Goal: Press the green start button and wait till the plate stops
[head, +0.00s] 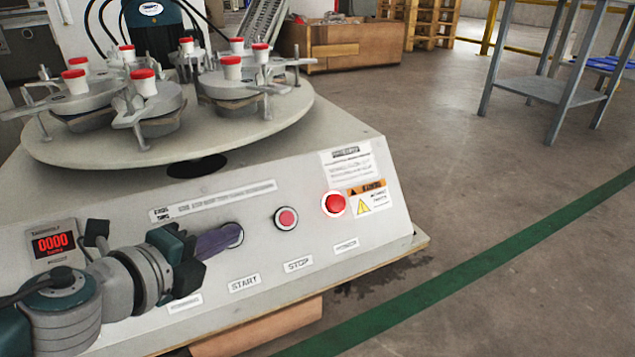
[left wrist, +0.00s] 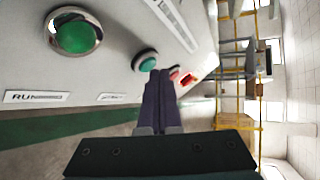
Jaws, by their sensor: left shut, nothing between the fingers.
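The sloping panel of the grey machine carries a START label (head: 244,284). My left gripper (head: 232,236) is shut and empty, its purple fingertips at the button above that label and mostly hiding it in the head view. In the left wrist view the green start button (left wrist: 146,65) shows just beyond the fingertips (left wrist: 156,75). I cannot tell whether they touch it or whether it is pushed in. The round plate (head: 250,125) on top carries several holders with red-capped weights. The red display (head: 53,242) reads 0000. My right gripper is out of view.
A red STOP button (head: 286,217) and a larger red button (head: 334,204) sit to the right on the panel. A large green light or button (left wrist: 75,36) above a "RUN" label shows in the left wrist view. Open floor lies right of the machine.

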